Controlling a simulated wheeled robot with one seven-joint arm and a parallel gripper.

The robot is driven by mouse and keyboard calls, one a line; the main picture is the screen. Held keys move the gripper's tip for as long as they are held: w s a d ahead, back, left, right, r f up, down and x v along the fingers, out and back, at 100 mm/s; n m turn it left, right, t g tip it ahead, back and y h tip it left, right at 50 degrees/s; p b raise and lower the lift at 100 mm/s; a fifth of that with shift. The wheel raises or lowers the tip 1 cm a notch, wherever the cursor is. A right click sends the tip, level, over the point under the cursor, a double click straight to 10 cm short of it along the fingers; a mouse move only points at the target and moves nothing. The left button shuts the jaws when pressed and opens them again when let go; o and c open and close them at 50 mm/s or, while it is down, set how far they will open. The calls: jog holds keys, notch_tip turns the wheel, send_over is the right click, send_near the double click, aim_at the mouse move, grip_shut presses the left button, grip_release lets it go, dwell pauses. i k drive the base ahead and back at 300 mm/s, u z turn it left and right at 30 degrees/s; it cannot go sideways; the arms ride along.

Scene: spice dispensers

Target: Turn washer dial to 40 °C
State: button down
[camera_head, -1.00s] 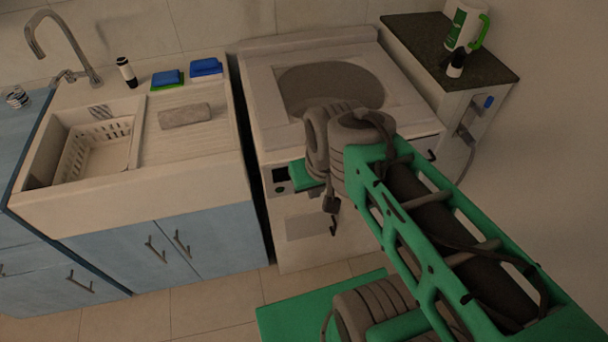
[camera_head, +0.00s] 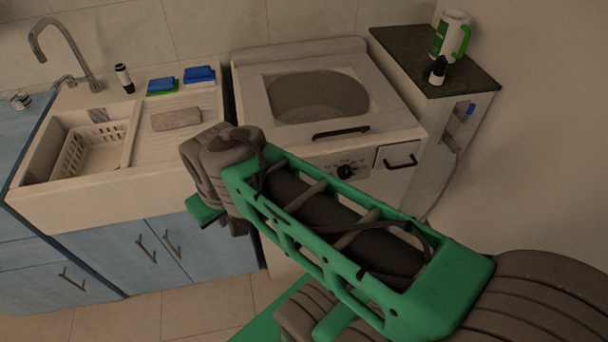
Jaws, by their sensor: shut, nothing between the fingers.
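The washer (camera_head: 262,105) is a white top-loading machine with a round window in its lid. Its black dial (camera_head: 346,171) sits on the white front control panel, with small dark markings around it that are too small to read. My gripper (camera_head: 238,230) is at the end of the green and grey arm, to the left of the dial and lower, in front of the sink cabinet's right edge. It is mostly hidden behind the wrist, looks shut and empty, and is clear of the dial.
A black handle (camera_head: 341,133) is on the lid's front edge, and a drawer (camera_head: 398,158) is right of the dial. The sink (camera_head: 50,150) stands left. A dark-topped side cabinet (camera_head: 425,60) with a white and green jug (camera_head: 451,35) stands right. My arm crosses the washer's front.

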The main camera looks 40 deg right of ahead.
aim_at(345, 172)
jog(key=k, duration=0.5)
jog(key=z, duration=0.9)
jog(key=i, duration=0.45)
jog(key=z, duration=0.5)
jog(key=k, duration=1.05)
jog(key=z, duration=0.6)
jog(key=i, duration=1)
jog(key=u, duration=0.7)
jog(key=i, duration=0.4)
jog(key=z, duration=0.35)
